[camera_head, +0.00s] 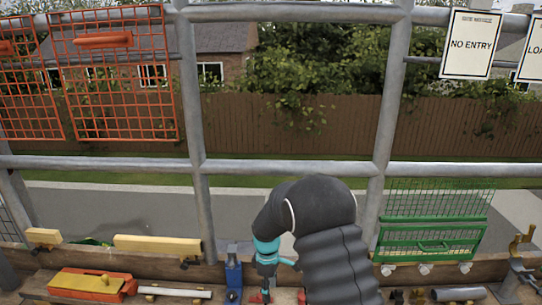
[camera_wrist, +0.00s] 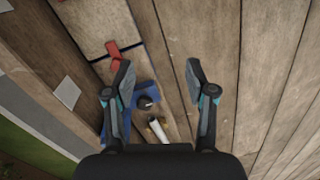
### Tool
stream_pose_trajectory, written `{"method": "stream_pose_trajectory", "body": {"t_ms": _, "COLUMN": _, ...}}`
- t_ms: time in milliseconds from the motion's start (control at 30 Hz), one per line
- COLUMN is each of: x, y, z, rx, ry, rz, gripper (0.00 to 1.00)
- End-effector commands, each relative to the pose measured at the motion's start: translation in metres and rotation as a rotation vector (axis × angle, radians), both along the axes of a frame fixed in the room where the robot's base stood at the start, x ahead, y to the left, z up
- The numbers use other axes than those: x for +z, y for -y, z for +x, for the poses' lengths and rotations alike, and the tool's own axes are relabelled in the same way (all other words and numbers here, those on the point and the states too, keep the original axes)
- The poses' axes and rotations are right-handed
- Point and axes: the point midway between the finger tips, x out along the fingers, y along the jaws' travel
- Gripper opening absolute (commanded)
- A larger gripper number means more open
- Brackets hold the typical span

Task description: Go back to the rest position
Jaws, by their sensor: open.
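My gripper (camera_wrist: 158,76) is open in the wrist view. Its two dark fingers stand apart, with bare wooden boards (camera_wrist: 172,25) showing between the tips. Nothing is held between them. In the head view my arm hangs down at the centre, and its teal wrist part (camera_head: 267,255) is just right of a blue tool (camera_head: 233,272). The fingertips are hard to make out there. In the wrist view a blue object (camera_wrist: 143,92) with a round dark part lies below and behind the left finger, apart from it as far as I can tell.
A red piece (camera_wrist: 113,48) and a small pale cylinder (camera_wrist: 157,130) lie on the boards. An orange case (camera_head: 88,285), a pale yellow block (camera_head: 157,245) and a green basket (camera_head: 430,238) stand along the platform. Grey guard rails (camera_head: 290,167) and an orange mesh basket (camera_head: 118,85) are behind.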

Motion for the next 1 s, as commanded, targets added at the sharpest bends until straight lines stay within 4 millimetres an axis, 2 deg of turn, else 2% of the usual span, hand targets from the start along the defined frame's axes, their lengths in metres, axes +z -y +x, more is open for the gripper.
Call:
{"method": "stream_pose_trajectory", "body": {"t_ms": 33, "x": 0.024, "y": 0.008, "z": -0.011, "rx": -0.092, "ry": 0.010, "rz": -0.009, "gripper": 0.56}}
{"method": "stream_pose_trajectory", "body": {"t_ms": 100, "x": 0.048, "y": 0.018, "z": -0.026, "rx": -0.219, "ry": 0.019, "rz": -0.021, "gripper": 0.56}}
{"method": "stream_pose_trajectory", "body": {"t_ms": 500, "x": 0.175, "y": 0.070, "z": -0.109, "rx": -0.757, "ry": 0.108, "rz": -0.033, "gripper": 0.56}}
{"method": "stream_pose_trajectory", "body": {"t_ms": 700, "x": 0.226, "y": 0.093, "z": -0.152, "rx": -0.949, "ry": 0.161, "rz": -0.009, "gripper": 0.56}}
{"method": "stream_pose_trajectory", "body": {"t_ms": 1000, "x": 0.287, "y": 0.122, "z": -0.217, "rx": -1.141, "ry": 0.255, "rz": 0.058, "gripper": 0.56}}
